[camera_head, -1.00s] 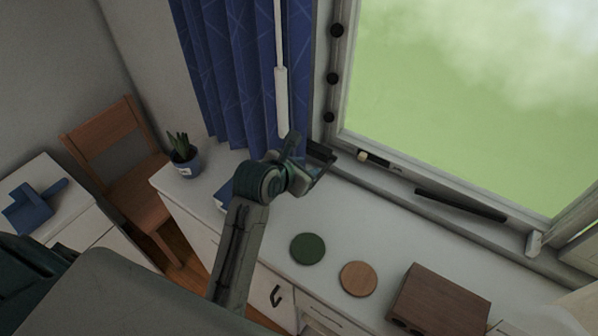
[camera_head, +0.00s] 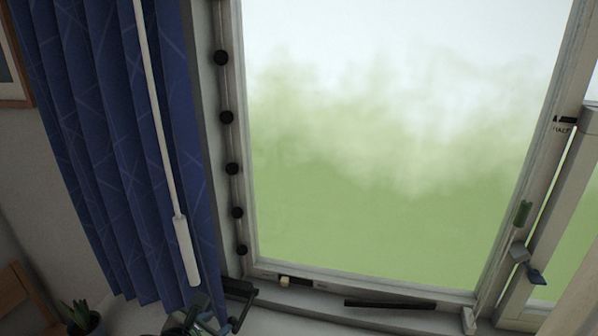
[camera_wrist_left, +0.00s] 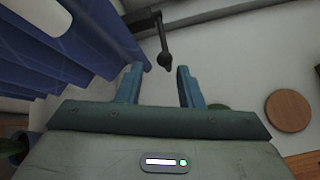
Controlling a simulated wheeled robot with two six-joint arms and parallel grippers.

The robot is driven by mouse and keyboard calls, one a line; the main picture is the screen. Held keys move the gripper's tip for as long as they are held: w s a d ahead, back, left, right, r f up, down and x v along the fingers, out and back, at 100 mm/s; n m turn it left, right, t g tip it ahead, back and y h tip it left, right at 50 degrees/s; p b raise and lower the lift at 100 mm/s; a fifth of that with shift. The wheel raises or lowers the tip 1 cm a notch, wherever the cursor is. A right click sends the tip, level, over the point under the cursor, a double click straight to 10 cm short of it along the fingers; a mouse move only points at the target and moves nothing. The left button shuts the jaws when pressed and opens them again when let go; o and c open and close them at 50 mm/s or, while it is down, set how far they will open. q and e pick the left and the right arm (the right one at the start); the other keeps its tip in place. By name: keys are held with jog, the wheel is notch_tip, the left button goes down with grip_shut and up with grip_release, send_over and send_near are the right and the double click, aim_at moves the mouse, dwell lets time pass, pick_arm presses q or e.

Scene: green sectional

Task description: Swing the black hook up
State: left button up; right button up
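The black hook (camera_head: 242,302) is at the lower left corner of the window frame, low in the head view. In the left wrist view the black hook (camera_wrist_left: 164,46) hangs down from a dark bracket, its rounded tip just past and between the fingertips. My left gripper (camera_wrist_left: 159,70) is open, with one blue finger on each side of the hook's line; I cannot tell whether either touches it. In the head view my left gripper (camera_head: 205,318) shows only partly at the bottom edge, just left of the hook. My right gripper is not in view.
A blue curtain (camera_head: 100,150) and a white wand (camera_head: 186,250) hang close to the left gripper. A black bar (camera_head: 390,304) lies along the lower window frame. A potted plant (camera_head: 80,318) is at bottom left. A round wooden disc (camera_wrist_left: 288,110) lies on the white top.

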pick_arm(q)
jog(key=s+a+f+m+g+y, duration=0.15)
jog(key=s+f+m, duration=0.25)
jog(key=s+m, duration=0.5)
jog(key=s+a+f+m+g+y, duration=0.1)
jog(key=s+a+f+m+g, duration=0.35)
jog(key=m, duration=0.75)
jog(key=s+a+f+m+g+y, duration=0.1)
jog(key=s+f+m, duration=0.4)
jog(key=s+m, duration=0.55)
notch_tip(320, 180, down, 33)
jog(key=a+n+b, duration=0.1)
jog(key=a+b, duration=0.2)
jog(key=b, duration=0.3)
jog(key=s+f+g+b, duration=0.1)
jog(key=s+f+b, duration=0.1)
jog(key=s+f, duration=0.7)
jog(key=s+a+f+g+b, duration=0.1)
jog(key=s+f+b, duration=0.2)
jog(key=s+f, duration=0.6)
notch_tip(320, 180, down, 9)
jog(key=shift+s+f+h, duration=0.2)
jog(key=shift+s+h, duration=0.15)
jog(key=shift+s, duration=0.05)
